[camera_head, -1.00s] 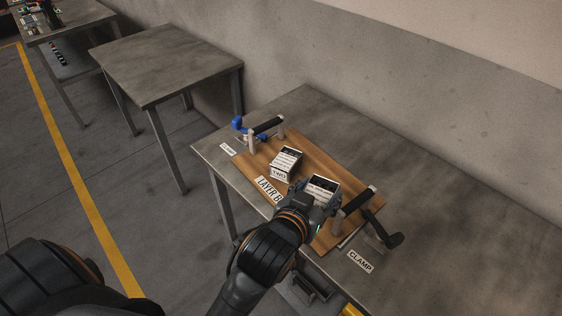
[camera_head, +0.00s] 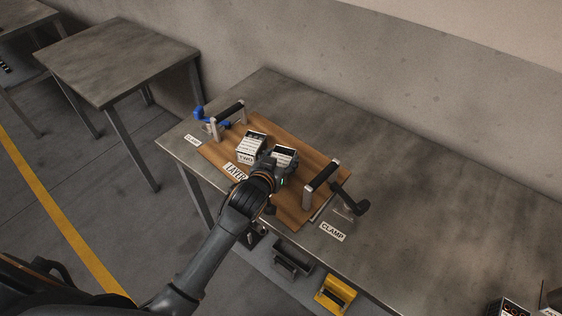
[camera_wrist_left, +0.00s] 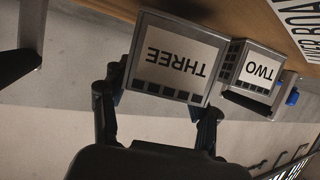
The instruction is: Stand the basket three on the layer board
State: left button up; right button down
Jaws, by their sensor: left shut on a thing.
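Basket three (camera_head: 285,156) is a small grey box with a white label; THREE reads upside down in the left wrist view (camera_wrist_left: 178,62). My left gripper (camera_head: 274,172) is shut on it, with a finger at each side in the left wrist view (camera_wrist_left: 160,92). The basket is at the layer board (camera_head: 318,164), a brown wooden board; I cannot tell whether its base touches. Basket two (camera_head: 251,147) stands on the board just left of basket three, very close to it. My right gripper is not in view.
Two dark handled clamps flank the baskets, one at left (camera_head: 228,113) and one at right (camera_head: 321,177). A black crank (camera_head: 352,206) sticks out by the right clamp. A yellow bin (camera_head: 335,293) is below the front edge.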

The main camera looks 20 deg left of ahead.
pick_arm(q)
jog(key=shift+f, duration=0.95)
jog(key=o, duration=1.7)
jog(key=shift+s, duration=0.1)
jog(key=shift+r, duration=0.1)
jog(key=v, duration=1.2)
jog(key=shift+d+r, duration=0.1)
jog(key=shift+d, duration=0.05)
